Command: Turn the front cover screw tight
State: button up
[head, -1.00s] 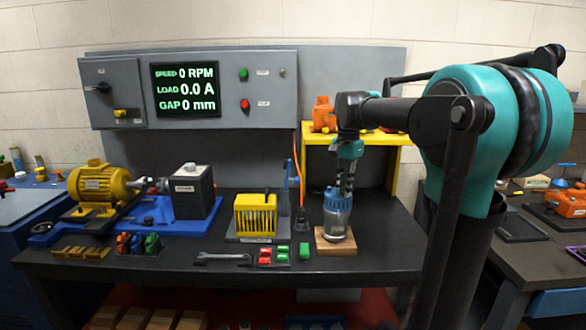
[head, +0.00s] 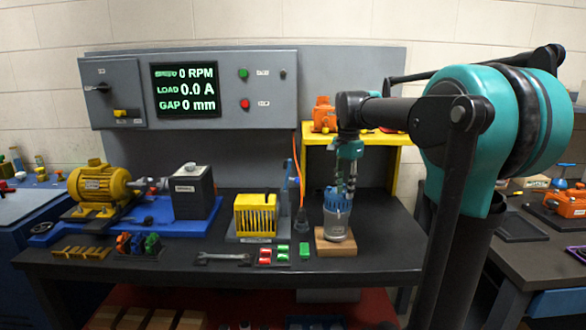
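A blue and silver motor (head: 337,222) stands upright on a wooden block (head: 337,246) at the right of the bench. My gripper (head: 343,192) points straight down, with its fingers at the top of this motor. The front cover screw is too small or hidden behind the fingers to make out. Two fingers show with a gap between them, but their tips merge with the motor's top, so I cannot tell whether they close on anything.
A yellow motor (head: 95,185) on a blue base, a yellow slotted box (head: 255,213) and a wrench (head: 222,258) lie to the left. Red and green blocks (head: 273,256) sit near the wooden block. A yellow shelf (head: 388,155) stands behind my arm. The bench's right front is clear.

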jog(key=n, duration=0.5)
jog(key=shift+n, duration=0.3)
jog(key=n, duration=0.5)
grip_shut()
